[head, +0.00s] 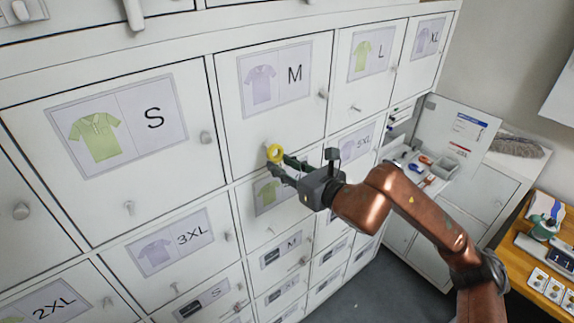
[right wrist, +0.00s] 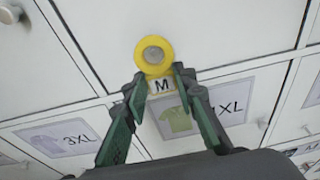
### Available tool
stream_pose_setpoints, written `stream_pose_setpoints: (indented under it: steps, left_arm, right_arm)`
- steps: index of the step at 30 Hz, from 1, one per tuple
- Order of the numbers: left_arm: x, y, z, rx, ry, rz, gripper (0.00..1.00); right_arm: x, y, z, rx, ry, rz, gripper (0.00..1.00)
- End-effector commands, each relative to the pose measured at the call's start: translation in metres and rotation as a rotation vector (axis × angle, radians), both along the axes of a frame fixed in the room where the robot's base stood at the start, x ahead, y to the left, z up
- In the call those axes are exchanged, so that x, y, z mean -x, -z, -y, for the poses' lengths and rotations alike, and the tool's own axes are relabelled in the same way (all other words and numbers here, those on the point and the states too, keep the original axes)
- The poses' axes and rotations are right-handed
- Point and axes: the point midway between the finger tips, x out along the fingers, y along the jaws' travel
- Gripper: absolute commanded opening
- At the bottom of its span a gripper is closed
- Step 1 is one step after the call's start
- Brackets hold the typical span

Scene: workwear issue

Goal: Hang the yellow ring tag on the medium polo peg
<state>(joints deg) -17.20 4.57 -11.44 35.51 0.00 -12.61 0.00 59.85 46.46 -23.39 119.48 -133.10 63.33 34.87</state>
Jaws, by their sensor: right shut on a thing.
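The yellow ring tag (head: 275,153) is at the lower part of the medium polo door (head: 290,112), which bears a purple polo picture and an M. In the right wrist view the yellow ring (right wrist: 139,52) has a small plate marked M below it. The round grey end of the medium polo peg (right wrist: 153,54) shows inside the ring's opening. I cannot tell whether the ring is around the peg or just in front of it. My right gripper (head: 273,165) is shut on the tag's lower part. My left gripper is out of view.
Other doors with pegs and knobs surround it: S (head: 60,175) at left, L (head: 343,95) at right, 3XL (head: 172,250) below. A small tray unit (head: 447,165) stands past the cabinet's right end. A wooden table (head: 520,262) is at far right.

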Motion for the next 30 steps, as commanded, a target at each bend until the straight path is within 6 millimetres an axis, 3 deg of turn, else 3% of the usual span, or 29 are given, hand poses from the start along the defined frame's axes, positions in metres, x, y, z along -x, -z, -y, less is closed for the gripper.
stream_pose_setpoints:
  steps: [9, 18, 30]
  left_arm:
    - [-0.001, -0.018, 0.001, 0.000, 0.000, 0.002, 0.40]
    - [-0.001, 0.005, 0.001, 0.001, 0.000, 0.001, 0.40]
    - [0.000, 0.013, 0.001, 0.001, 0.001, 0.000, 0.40]
  right_arm:
    - [-0.014, -0.001, -0.010, 0.000, -0.001, 0.000, 0.10]
    - [-0.022, 0.007, -0.016, -0.001, 0.000, 0.001, 0.10]
    - [-0.023, 0.006, -0.017, 0.000, -0.001, 0.000, 0.10]
